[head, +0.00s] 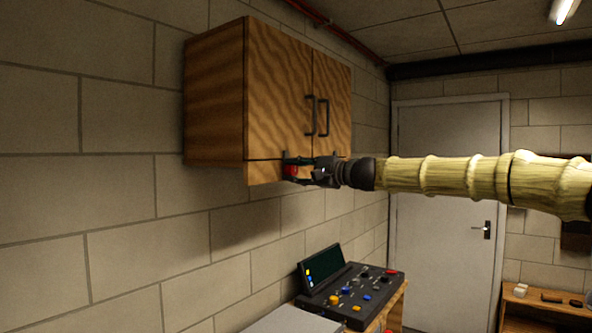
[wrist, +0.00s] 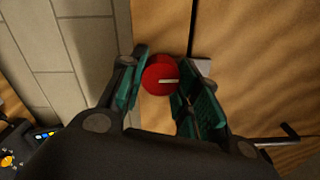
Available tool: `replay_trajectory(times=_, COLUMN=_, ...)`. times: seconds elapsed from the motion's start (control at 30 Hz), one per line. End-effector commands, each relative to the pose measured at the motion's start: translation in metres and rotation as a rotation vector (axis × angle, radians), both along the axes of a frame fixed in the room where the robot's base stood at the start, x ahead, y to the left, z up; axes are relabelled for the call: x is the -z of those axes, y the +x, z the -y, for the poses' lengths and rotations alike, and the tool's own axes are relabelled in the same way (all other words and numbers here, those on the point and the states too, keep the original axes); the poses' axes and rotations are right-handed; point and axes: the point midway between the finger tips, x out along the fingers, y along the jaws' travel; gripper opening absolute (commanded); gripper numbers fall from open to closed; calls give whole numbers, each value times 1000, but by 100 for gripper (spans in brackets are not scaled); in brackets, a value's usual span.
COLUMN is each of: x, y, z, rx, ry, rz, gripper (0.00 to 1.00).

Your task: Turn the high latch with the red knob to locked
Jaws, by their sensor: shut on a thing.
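The red knob (wrist: 158,72) sits between the two green-padded fingers of my gripper (wrist: 158,88) in the wrist view. A pale pointer line on its face runs toward the right of that picture. In the head view the knob (head: 291,171) shows as a small red spot at the lower edge of the wooden wall cabinet (head: 215,100). My gripper (head: 303,170) is shut on the knob there, with my arm reaching in from the right. A grey piece (wrist: 203,66) shows beside the knob, partly behind the right finger. Any lock markings are too small or hidden to tell.
The cabinet has two doors with dark handles (head: 323,117), both looking closed. A control console (head: 350,293) with coloured knobs stands below on a bench. A grey door (head: 445,190) is at the back. The wall left of the cabinet is clear.

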Motion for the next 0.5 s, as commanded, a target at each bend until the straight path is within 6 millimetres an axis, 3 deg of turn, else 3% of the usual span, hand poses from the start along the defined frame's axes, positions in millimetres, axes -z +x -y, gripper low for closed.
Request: replay_trajectory(times=0.5, x=0, y=0, z=1, rx=2, ry=33, rz=-45, gripper=8)
